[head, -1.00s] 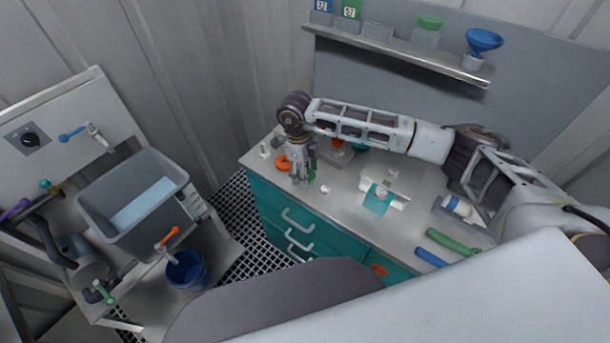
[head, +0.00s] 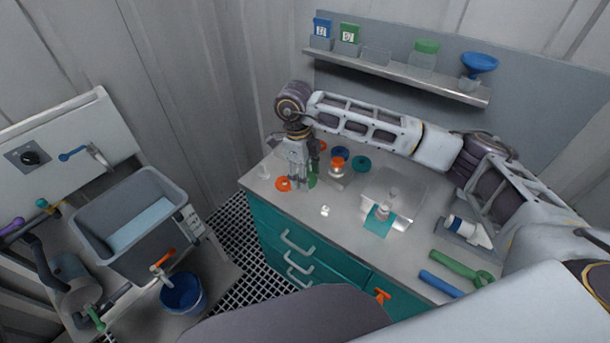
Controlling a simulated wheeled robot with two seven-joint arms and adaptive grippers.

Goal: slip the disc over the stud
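My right gripper (head: 303,184) reaches in from the right and points down over the left end of the bench. A green piece (head: 313,176), apparently a disc seen nearly edge-on, is at its fingers and moves with them; the fingers partly cover it. A small white upright stud (head: 264,172) stands at the bench's left corner, to the left of the gripper. A flat orange disc (head: 283,184) lies between the stud and the gripper. A small white knob-like piece (head: 325,211) is on the bench near its front edge. My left gripper is not in view.
Blue (head: 340,152) and teal (head: 361,163) rings and an orange-topped jar (head: 337,168) stand behind the gripper. A white fixture on a teal mat (head: 378,221) is at mid-bench. Green (head: 462,268) and blue (head: 440,284) handled tools lie at right. A shelf (head: 400,75) hangs above.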

